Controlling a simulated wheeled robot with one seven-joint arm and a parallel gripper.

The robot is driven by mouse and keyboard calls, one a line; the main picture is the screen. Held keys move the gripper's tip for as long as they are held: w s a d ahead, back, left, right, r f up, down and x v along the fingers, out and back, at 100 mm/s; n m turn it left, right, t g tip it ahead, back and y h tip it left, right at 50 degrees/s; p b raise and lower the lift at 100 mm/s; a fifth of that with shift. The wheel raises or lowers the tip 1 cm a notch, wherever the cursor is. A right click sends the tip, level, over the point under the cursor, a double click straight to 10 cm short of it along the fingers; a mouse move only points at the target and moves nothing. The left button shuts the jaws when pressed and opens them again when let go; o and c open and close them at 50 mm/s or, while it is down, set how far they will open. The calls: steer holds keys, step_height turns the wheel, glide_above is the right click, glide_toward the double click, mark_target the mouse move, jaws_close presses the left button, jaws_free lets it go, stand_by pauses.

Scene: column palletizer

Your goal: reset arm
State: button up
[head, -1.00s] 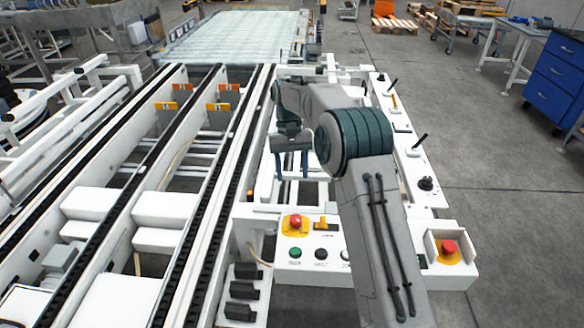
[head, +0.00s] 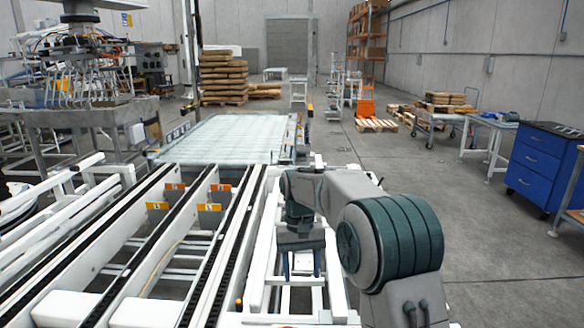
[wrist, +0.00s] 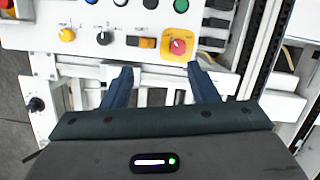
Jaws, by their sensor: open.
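My gripper (head: 302,266) hangs at the end of my bent arm, over the white frame to the right of the conveyor rails in the head view. In the wrist view my gripper (wrist: 162,78) shows two blue fingers spread apart with nothing between them. Beyond the fingertips is a white control panel (wrist: 85,15) with a red emergency button (wrist: 178,46) on a yellow base, a yellow knob (wrist: 67,34) and a black knob (wrist: 104,38). The fingers appear apart from the panel.
Conveyor rails (head: 215,225) run along the left toward a roller table (head: 235,138). A blue drawer cabinet (head: 543,168) stands at the right. Stacked boxes (head: 222,78) and pallets are farther back. The floor (head: 480,235) right of my arm is clear.

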steer(key=s+d+r+m+t, duration=0.1)
steer(key=s+d+r+t, duration=0.2)
steer(key=s, duration=0.4)
steer(key=s+d+r, duration=0.3)
steer(key=s+d, duration=0.2)
steer(key=s, duration=0.1)
steer(key=s+d+f+t, duration=0.1)
steer(key=s+d+f, duration=0.1)
steer(key=s, duration=0.4)
steer(key=s+d+f+m+t, duration=0.1)
steer(key=s+d+f, duration=0.1)
steer(key=s, duration=0.5)
steer(key=shift+s+d+t+y+p, duration=0.2)
steer(key=shift+d+t+y+p, duration=0.1)
steer(key=shift+d+p, duration=0.1)
steer(key=shift+c, duration=0.3)
